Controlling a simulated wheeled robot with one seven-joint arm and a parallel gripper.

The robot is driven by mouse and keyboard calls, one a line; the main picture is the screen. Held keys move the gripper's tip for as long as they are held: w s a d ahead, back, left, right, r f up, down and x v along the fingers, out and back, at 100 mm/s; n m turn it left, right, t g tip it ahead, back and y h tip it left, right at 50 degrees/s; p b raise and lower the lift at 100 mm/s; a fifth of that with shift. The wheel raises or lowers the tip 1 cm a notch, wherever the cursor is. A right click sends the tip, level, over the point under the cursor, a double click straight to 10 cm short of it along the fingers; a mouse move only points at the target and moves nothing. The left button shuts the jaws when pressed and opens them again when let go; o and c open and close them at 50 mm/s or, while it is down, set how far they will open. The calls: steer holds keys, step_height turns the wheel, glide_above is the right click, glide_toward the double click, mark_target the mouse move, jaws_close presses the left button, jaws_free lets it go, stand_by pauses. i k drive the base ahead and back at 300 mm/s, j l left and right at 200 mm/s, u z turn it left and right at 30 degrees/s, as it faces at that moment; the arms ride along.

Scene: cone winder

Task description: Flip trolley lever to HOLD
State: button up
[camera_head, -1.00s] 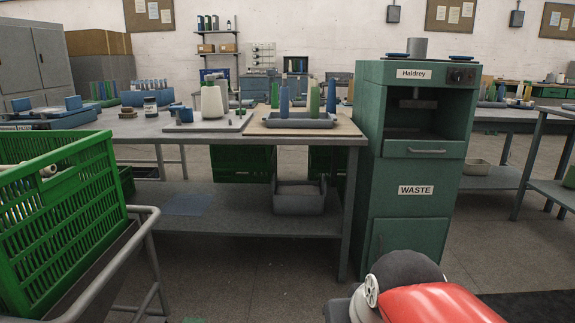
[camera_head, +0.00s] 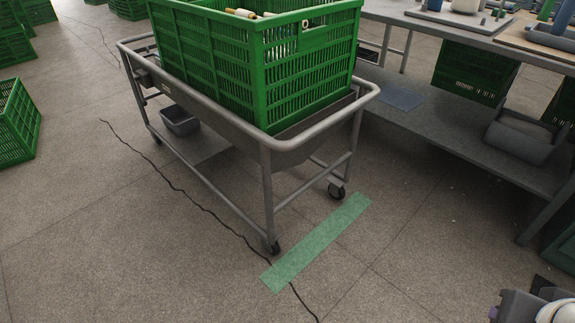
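The trolley (camera_head: 266,152) stands in the upper middle, a grey metal frame on small black casters. It carries a large green crate (camera_head: 225,75). I cannot make out a lever or a HOLD mark for certain. A small grey plate (camera_head: 337,182) shows above the right caster (camera_head: 337,193). A dark boxy fitting (camera_head: 146,77) shows at the trolley's left end; its details are too small to tell. Part of my arm shows at the lower right corner, apart from the trolley. My gripper's fingers are not in view.
A green tape strip (camera_head: 318,243) lies on the floor before the trolley. A dark cable (camera_head: 197,205) runs under it. A workbench (camera_head: 450,125) with a lower shelf stands right. Green crates (camera_head: 15,125) stand left. The front floor is clear.

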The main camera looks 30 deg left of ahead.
mark_target(144, 102)
steer(key=u, duration=1.25)
steer(key=i+j+u, duration=1)
steer(key=i, duration=1.25)
steer(key=i+j+u, duration=0.2)
steer(key=i, duration=1.25)
